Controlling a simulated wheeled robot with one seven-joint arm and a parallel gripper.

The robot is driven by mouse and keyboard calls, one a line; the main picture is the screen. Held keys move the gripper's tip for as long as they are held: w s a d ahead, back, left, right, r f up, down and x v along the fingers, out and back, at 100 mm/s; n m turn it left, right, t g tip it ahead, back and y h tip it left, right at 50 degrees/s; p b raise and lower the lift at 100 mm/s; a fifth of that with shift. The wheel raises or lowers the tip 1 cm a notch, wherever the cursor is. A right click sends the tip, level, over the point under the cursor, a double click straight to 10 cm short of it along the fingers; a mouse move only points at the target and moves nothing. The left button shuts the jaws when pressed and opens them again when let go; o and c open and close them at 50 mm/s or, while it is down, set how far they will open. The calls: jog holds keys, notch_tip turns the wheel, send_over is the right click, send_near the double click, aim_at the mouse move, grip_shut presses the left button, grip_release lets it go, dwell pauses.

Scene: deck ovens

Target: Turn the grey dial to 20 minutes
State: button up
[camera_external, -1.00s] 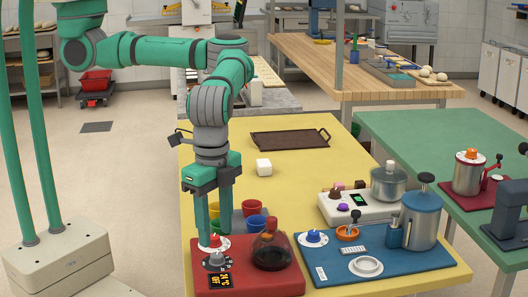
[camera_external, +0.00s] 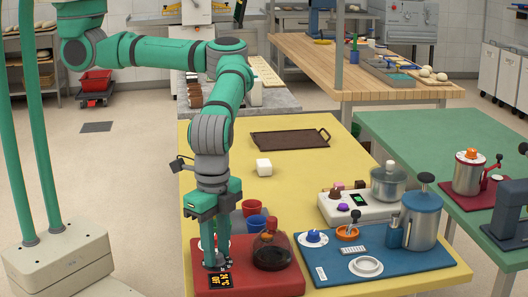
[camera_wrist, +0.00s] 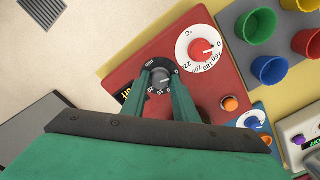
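The grey dial (camera_wrist: 160,78) sits on the red panel (camera_wrist: 127,72), with a dark numbered ring around it. In the external view it is mostly hidden by my fingers. My gripper (camera_external: 216,262) points down at the dial, and in the wrist view (camera_wrist: 161,72) its two green fingers stand on either side of the grey knob. The gap is narrow and the knob fills it, so the fingers look closed on it. The dial's exact setting is too small and partly covered to read.
A white dial with a red knob (camera_wrist: 200,49) is close beside the grey one. A dark glass jug (camera_external: 270,252) stands on the same panel, right of my fingers. Coloured cups (camera_wrist: 270,69) stand behind. A display (camera_external: 220,280) lies in front.

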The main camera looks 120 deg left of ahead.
jog(key=shift+m, duration=0.9)
jog(key=m, duration=0.4)
jog(key=shift+m, duration=0.3)
jog(key=m, duration=0.3)
jog(key=shift+m, duration=0.3)
jog(key=m, duration=0.3)
jog(key=shift+m, duration=0.3)
jog(key=m, duration=1)
jog(key=shift+m, duration=2)
